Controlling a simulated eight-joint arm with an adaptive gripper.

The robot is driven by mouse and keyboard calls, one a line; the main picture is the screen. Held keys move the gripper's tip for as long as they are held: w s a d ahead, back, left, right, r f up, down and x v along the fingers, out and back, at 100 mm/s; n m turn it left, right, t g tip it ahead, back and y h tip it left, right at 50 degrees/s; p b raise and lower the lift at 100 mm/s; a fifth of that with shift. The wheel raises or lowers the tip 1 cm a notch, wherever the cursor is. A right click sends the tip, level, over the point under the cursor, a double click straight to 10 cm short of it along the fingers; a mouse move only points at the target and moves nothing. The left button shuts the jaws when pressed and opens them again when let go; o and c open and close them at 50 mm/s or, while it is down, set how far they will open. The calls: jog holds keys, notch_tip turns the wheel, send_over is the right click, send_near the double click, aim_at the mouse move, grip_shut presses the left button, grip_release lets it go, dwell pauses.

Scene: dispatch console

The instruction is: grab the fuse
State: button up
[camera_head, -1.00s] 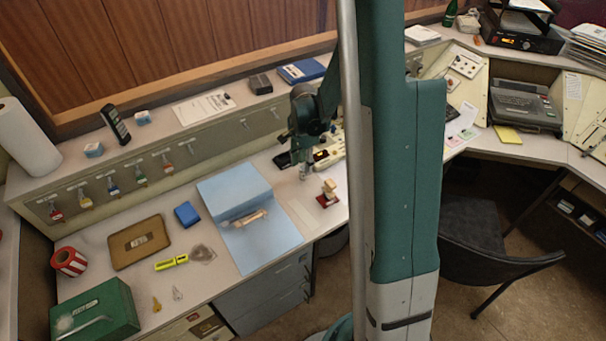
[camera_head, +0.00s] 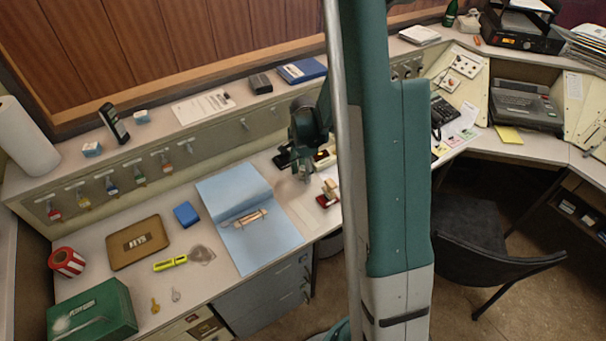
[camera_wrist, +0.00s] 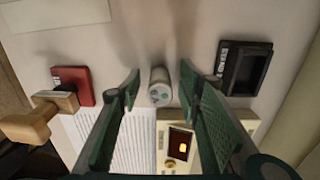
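A pale tube with copper-coloured ends, looking like a cartridge fuse (camera_head: 250,218), lies on an open blue folder (camera_head: 268,245) in the head view. My gripper (camera_head: 304,174) is to the right of the folder, apart from that tube, and partly hidden by my own arm. In the wrist view my gripper (camera_wrist: 159,78) is open, with its two green fingers spread. A small grey-white cylinder (camera_wrist: 159,92) shows in the gap between them, apparently untouched. I cannot tell what this cylinder is.
A wooden-handled stamp (camera_wrist: 40,115) and red pad (camera_wrist: 73,83) are left of the fingers. A black tray (camera_wrist: 244,68) is to the right.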

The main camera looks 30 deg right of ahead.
aim_at(303, 168)
jog(key=c, duration=1)
jog(key=shift+r, duration=0.15)
jog(key=shift+r+p, duration=0.85)
jog(key=shift+r, duration=4.05)
